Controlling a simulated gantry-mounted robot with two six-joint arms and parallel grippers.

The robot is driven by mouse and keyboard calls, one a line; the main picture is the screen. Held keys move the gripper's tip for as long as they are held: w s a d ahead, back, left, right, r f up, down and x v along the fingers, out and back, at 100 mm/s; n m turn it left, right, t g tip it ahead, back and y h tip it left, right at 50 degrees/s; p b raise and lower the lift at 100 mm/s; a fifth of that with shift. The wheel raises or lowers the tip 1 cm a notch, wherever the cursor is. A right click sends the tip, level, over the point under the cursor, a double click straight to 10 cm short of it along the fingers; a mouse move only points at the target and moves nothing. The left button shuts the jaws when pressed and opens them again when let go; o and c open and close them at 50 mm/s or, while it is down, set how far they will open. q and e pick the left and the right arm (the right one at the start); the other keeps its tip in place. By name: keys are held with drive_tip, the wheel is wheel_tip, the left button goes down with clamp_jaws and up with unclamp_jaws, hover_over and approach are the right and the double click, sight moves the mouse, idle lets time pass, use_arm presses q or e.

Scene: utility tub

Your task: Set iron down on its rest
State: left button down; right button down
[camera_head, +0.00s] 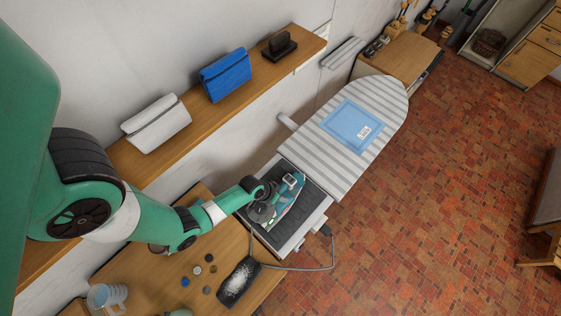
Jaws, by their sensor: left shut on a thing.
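The teal iron (291,199) is over the dark rest (314,194) at the near end of the striped ironing board (386,101). My left gripper (265,206) is shut on the iron at its near left side. The wrist hides part of the iron. I cannot tell from this view whether the iron's sole touches the rest or hovers just above it. A cord runs from near the iron past the rest's right corner.
A blue cloth (343,115) with a white label lies on the board. A wall shelf (196,112) carries folded cloths.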

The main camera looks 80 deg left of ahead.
use_arm(q)
drive_tip(key=shift+w+f+b, duration=0.1)
drive_tip(key=shift+f+b, duration=0.35)
use_arm(e)
drive_tip(key=shift+f, duration=0.45)
use_arm(q)
drive_tip(key=c, duration=0.7)
unclamp_jaws()
drive_tip(key=shift+a, duration=0.1)
drive_tip(key=shift+o, duration=1.2)
